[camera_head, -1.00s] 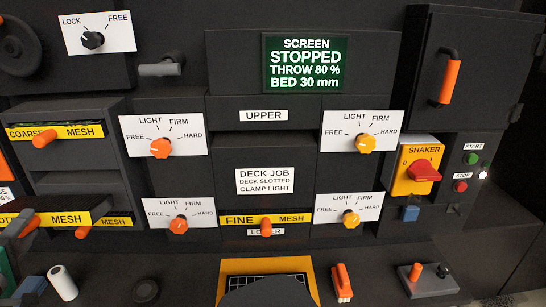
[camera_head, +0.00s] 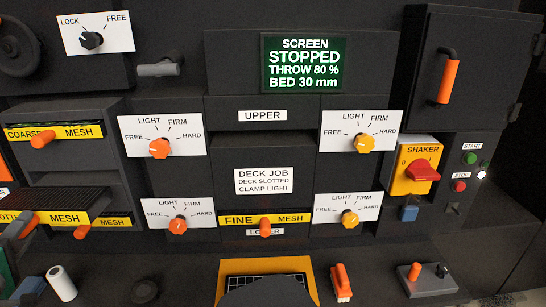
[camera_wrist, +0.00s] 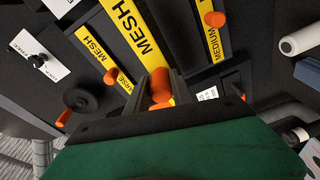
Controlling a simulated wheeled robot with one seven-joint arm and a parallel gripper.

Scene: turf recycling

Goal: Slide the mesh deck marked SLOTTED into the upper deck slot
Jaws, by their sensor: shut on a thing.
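The mesh deck marked SLOTTED (camera_head: 52,217) is at the far left in the head view, its yellow label cut by the picture edge to "OTTED MESH" and its dark mesh top showing. My gripper (camera_head: 20,228) is at its front, at the left edge. In the wrist view my gripper (camera_wrist: 161,88) is shut on the deck's orange handle, below the large MESH label (camera_wrist: 137,30). The UPPER label (camera_head: 263,115) is at the middle of the machine, above the DECK JOB card (camera_head: 264,181). Whether the upper slot is open behind this front is hard to tell.
The FINE mesh deck (camera_head: 240,220) sits in the lower slot. A COARSE mesh deck (camera_head: 80,131) is in the left rack, above another MESH deck (camera_head: 113,222). Clamp dials flank the slots, including the upper left one (camera_head: 159,148). A white cylinder (camera_head: 61,283) stands on the front ledge.

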